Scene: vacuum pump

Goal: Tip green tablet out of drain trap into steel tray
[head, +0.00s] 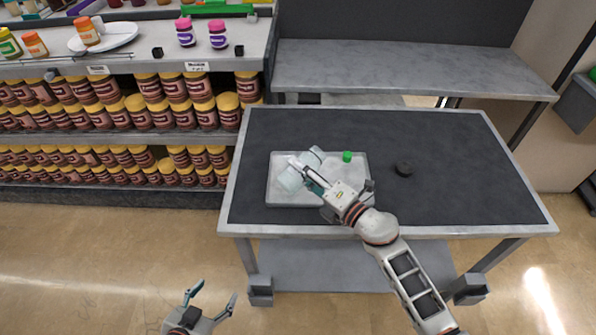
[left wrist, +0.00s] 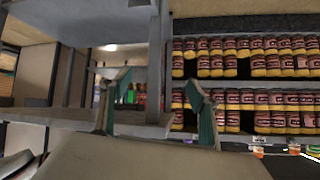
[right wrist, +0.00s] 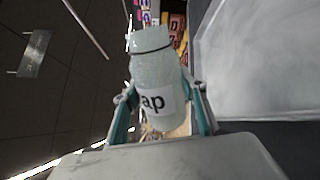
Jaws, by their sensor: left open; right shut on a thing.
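The steel tray (head: 279,198) lies on the dark top of the workbench. The green tablet (head: 347,157) shows at the tray's far right side, apparently inside the rim and apart from the trap. The drain trap (head: 289,180) is a pale, translucent bottle, tipped over above the left half of the tray. My right gripper (head: 312,172) is shut around its middle. In the right wrist view the trap (right wrist: 148,70) shows a dark ring near its end and a label partly reading "ap". My left gripper (head: 214,294) is open and empty, low over the floor, left of the bench.
Shelves of brown jars (head: 140,115) stand at the left, with bottles and a white plate (head: 105,40) on top. A raised grey shelf (head: 410,65) runs behind the bench. The bench's right side is clear.

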